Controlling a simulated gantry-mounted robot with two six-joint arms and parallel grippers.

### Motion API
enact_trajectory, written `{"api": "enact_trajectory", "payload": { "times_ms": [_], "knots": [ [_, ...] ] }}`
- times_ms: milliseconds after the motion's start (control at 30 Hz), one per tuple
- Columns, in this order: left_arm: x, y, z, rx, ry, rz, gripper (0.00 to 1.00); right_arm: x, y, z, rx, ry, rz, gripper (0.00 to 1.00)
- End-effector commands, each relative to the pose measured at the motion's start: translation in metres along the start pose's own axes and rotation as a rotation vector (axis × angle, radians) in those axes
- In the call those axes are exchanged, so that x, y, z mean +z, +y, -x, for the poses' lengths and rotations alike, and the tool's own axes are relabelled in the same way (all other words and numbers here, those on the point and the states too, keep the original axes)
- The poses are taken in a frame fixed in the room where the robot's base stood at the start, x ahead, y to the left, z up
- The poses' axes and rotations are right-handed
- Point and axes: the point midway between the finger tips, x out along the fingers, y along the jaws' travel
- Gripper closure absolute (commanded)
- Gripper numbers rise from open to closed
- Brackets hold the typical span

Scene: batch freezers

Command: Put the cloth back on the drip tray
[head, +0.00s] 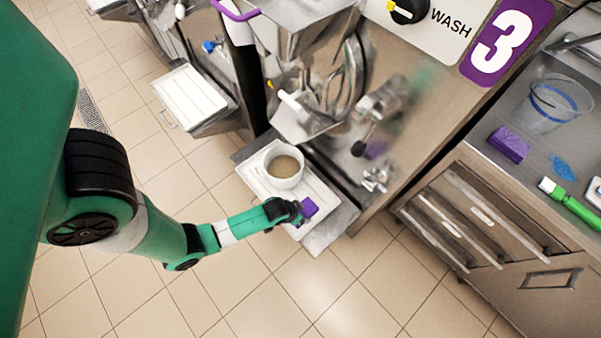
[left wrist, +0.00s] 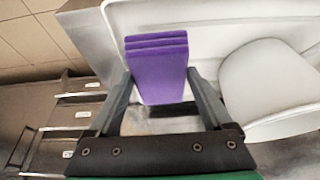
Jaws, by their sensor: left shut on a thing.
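A purple folded cloth (left wrist: 158,72) is between the two fingers of my left gripper (left wrist: 160,98) in the left wrist view, and the gripper is shut on it. In the head view the cloth (head: 308,208) shows at the tip of my left gripper (head: 298,210), over the front right end of the white drip tray (head: 318,190). I cannot tell whether the cloth touches the tray. A white cup (head: 284,166) with a tan liquid stands on the tray, left of and behind the cloth. The cup (left wrist: 265,85) is at the right in the left wrist view. My right gripper is not in view.
The freezer's spout and lever hang above the tray. A second white tray (head: 190,95) is at the upper left. A sink counter at the right holds a purple sponge (head: 509,144), a clear tub (head: 556,104) and a green brush (head: 570,204). Open tiled floor lies in front.

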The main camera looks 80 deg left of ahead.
Motion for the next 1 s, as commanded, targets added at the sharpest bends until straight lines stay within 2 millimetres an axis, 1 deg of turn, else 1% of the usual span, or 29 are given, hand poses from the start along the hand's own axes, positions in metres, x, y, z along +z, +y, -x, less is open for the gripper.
{"api": "enact_trajectory", "payload": {
  "times_ms": [33,167,233,333,400,467,767,800,867,1000],
  "knots": [
    [-0.001,-0.002,-0.008,-0.001,0.001,0.001,0.61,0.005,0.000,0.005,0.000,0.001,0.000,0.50],
    [-0.003,-0.004,-0.008,0.000,0.000,-0.001,0.61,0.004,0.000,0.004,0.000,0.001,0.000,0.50],
    [-0.002,-0.005,-0.011,0.000,0.000,-0.001,0.61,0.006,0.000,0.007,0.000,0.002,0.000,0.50],
    [-0.002,-0.010,-0.028,0.000,0.001,0.002,0.61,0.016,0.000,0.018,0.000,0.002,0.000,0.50],
    [0.005,-0.009,-0.041,0.000,-0.002,-0.002,0.61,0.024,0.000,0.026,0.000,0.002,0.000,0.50],
    [0.008,-0.009,-0.048,0.001,0.000,-0.002,0.61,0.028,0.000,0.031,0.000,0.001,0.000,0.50],
    [0.008,-0.009,-0.047,0.000,-0.001,-0.002,0.60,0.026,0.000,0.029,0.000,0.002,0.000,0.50],
    [0.008,-0.009,-0.047,0.000,-0.001,-0.002,0.11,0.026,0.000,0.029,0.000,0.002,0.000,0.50],
    [0.008,-0.009,-0.047,0.000,-0.001,-0.002,0.00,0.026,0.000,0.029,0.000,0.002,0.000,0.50],
    [0.008,-0.009,-0.047,0.000,0.000,-0.002,0.00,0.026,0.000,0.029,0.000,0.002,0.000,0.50]
  ]
}}
